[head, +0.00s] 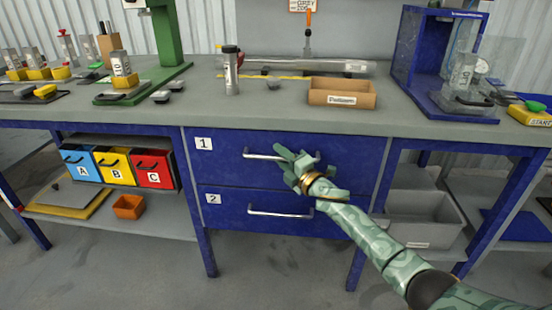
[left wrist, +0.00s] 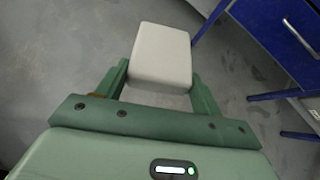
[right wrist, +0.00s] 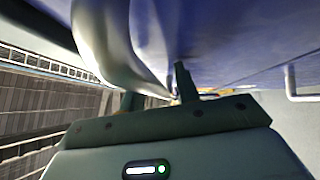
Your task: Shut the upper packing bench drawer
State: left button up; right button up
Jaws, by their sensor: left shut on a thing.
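The upper drawer (head: 230,165), blue and labelled 1, sits under the bench top. Its front looks about level with the lower drawer; I cannot tell whether a small gap is left. My right gripper (head: 294,168) is at the right part of its metal bar handle (head: 262,156), hiding some of it. In the right wrist view the fingers (right wrist: 158,92) stand apart, close to the pale handle (right wrist: 105,40) and the blue drawer front (right wrist: 235,40). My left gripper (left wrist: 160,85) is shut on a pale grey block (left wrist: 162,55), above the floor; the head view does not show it.
The lower drawer (head: 230,203), labelled 2, has its own bar handle. Blue, yellow and red bins (head: 115,166) stand on the left shelf, a grey crate (head: 420,217) on the right. A cardboard tray (head: 341,99) lies on the bench top. The floor before the drawers is clear.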

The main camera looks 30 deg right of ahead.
jog(key=shift+a+f, duration=0.1)
jog(key=shift+a, duration=0.05)
pick_arm(q)
jog(key=shift+r, duration=0.25)
pick_arm(e)
jog(key=shift+s, duration=0.3)
pick_arm(q)
jog(key=shift+t, duration=0.4)
notch_tip(320, 180, up, 6)
jog(key=p, duration=0.4)
jog(key=shift+s+f, duration=0.15)
jog(key=shift+f, duration=0.05)
pick_arm(e)
jog(key=v, duration=1.1)
jog(key=shift+s, duration=0.15)
jog(key=shift+f, duration=0.15)
